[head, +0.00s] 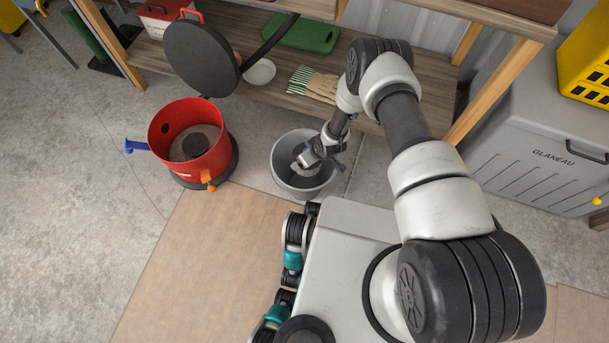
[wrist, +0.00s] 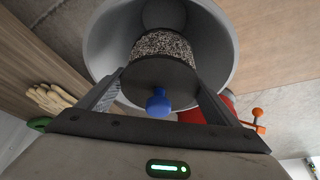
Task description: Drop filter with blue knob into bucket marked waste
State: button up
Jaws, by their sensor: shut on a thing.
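A filter (wrist: 162,60) with a dark end disc and a blue knob (wrist: 158,103) is between the fingers of my gripper (wrist: 160,95) in the wrist view. The gripper is shut on it. A grey bucket (head: 281,158) stands on the floor, and its inside wall (wrist: 105,45) surrounds the filter in the wrist view. In the head view my gripper (head: 305,162) points down at the bucket's mouth, and the filter is mostly hidden by the gripper. No waste marking on the bucket is visible from here.
A red open canister (head: 165,125) with an orange latch and blue lever stands left of the bucket. A round dark lid (head: 201,58) is raised behind it. A wooden shelf with gloves (head: 315,83) and a white plate (head: 260,72) is behind. A grey bin (head: 540,150) stands right.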

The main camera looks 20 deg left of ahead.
jog(key=o, duration=1)
jog(key=shift+o, duration=0.2)
jog(key=p+v, duration=0.5)
jog(key=v, duration=1.2)
jog(key=shift+r, duration=0.25)
